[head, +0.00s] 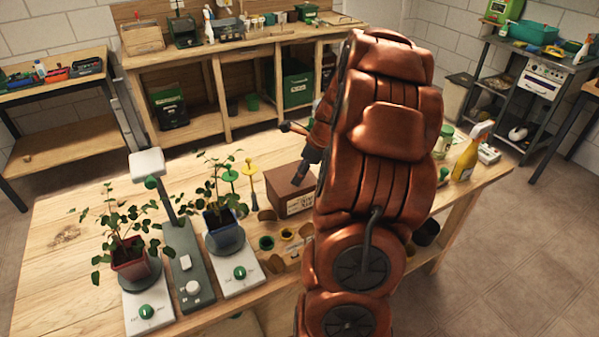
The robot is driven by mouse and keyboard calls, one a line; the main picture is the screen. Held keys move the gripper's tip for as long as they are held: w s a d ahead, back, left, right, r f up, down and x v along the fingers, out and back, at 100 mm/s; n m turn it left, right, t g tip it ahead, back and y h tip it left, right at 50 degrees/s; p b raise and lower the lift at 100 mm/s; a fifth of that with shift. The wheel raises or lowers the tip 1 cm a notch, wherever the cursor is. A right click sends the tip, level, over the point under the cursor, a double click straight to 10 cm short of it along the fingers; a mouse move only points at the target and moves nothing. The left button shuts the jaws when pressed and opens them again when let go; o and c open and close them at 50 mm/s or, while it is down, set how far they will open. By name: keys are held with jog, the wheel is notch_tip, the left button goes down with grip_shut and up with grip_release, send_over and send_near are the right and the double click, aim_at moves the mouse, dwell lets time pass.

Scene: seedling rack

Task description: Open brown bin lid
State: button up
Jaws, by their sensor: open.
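The brown bin (275,196) stands on the wooden workbench near the middle of the picture, with a pale label on its front. Its top looks closed, and its right part is hidden behind my arm. My gripper (299,180) points down over the bin's top, close to the lid. It is open, and I see nothing held in it. From this view I cannot tell whether the fingers touch the lid.
Left of the bin stand two potted seedlings (128,258) (222,222) on white bases and a grey lamp stand (184,262). Yellow and green stakes (252,180) stand close beside it. Small pots (266,243) lie in front. A yellow spray bottle (466,160) stands right. The bench's left end is clear.

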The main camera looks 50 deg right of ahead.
jog(key=shift+w+a+f, duration=0.15)
jog(key=shift+w+f, duration=0.05)
jog(key=shift+f, duration=0.35)
jog(key=shift+c, duration=0.4)
grip_shut()
